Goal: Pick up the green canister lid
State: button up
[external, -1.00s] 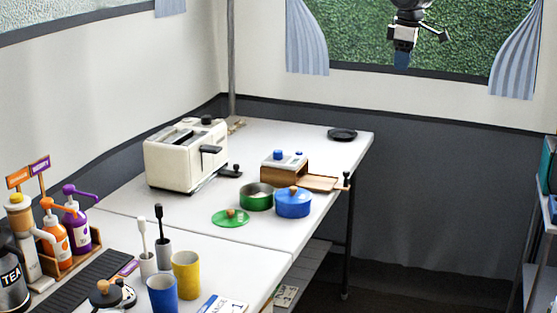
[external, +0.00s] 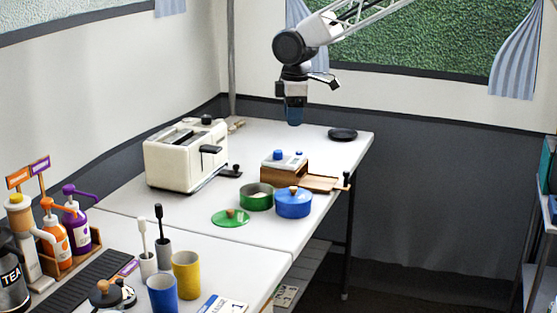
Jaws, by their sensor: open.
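The green canister lid (external: 231,218), a flat disc with a small wooden knob, lies on the white table in front of the toaster. The open green canister (external: 257,196) stands just behind it to the right, with something pale inside. My gripper (external: 294,117) points down in the air above the far part of the table, well above and to the right of the lid. It is open, with nothing seen in it; its fingers are small in this view.
A blue canister (external: 293,204) with its lid on stands right of the green canister. A wooden box (external: 285,170) with blue knobs is behind. A cream toaster (external: 186,155) stands at left. Cups, including a yellow one (external: 186,275), are in front. Table left of the lid is clear.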

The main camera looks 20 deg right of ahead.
aim_at(230, 210)
jog(key=a+f+n, duration=0.1)
jog(key=a+f, duration=0.3)
jog(key=a, duration=0.2)
jog(key=s+a+f+n, duration=0.1)
jog(key=a+f, duration=0.4)
jog(key=a, duration=0.1)
jog(key=a+f+n, duration=0.1)
jog(key=a+f, duration=0.4)
jog(key=a, duration=0.1)
jog(key=shift+s+a+f, duration=0.2)
jog(key=shift+s+a, duration=0.1)
jog(key=shift+f, duration=1.3)
jog(key=shift+d+f, duration=0.15)
jog(key=shift+f, duration=0.65)
jog(key=shift+d+f, duration=0.15)
jog(key=shift+f, duration=1.65)
grip_shut()
